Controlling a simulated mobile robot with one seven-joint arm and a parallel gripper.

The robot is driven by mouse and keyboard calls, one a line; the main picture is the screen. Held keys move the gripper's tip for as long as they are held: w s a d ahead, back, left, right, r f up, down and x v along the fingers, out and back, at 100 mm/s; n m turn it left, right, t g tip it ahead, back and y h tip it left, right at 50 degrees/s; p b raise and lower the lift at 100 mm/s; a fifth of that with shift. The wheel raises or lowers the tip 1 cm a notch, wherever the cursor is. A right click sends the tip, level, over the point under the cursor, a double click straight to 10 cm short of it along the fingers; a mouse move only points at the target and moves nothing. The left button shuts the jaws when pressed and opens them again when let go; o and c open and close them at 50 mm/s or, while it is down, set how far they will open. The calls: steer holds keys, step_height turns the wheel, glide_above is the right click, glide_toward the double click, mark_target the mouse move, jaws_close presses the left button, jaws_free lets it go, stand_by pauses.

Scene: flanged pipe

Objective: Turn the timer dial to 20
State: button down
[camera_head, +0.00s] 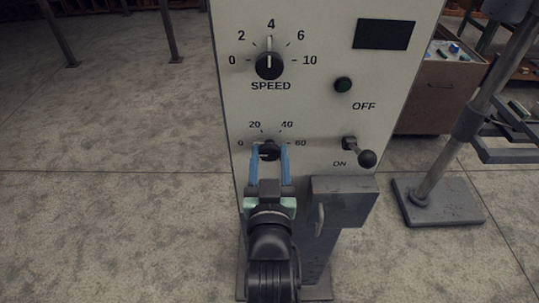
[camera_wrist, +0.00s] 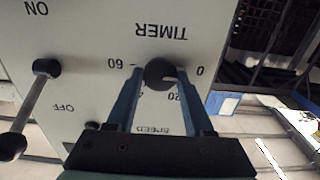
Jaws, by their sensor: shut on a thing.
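The timer dial (camera_head: 269,151) is a black round knob low on the pale control panel, with a scale marked 0, 20, 40 and 60 over it. In the wrist view the panel is upside down, and the dial (camera_wrist: 160,73) sits beside the TIMER label. My gripper (camera_head: 269,150) is shut on the dial, with one blue finger on each side; the fingertips (camera_wrist: 158,74) also show in the wrist view. A pale mark shows at the knob's right in the wrist view, towards the 0 side. The fingers partly hide the scale there, so I cannot read the exact setting.
The speed dial (camera_head: 269,66) is above, its pointer near 4. A grey box (camera_head: 343,190) juts out below. Open floor lies left.

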steer(key=m+b, duration=0.1)
steer(key=m, duration=0.5)
steer(key=shift+d, duration=0.15)
steer(key=m, duration=0.5)
steer(key=shift+f+m, duration=0.1)
steer(key=shift+m, duration=0.3)
stand_by(0.4)
steer(key=shift+c, duration=1.5)
jaws_free()
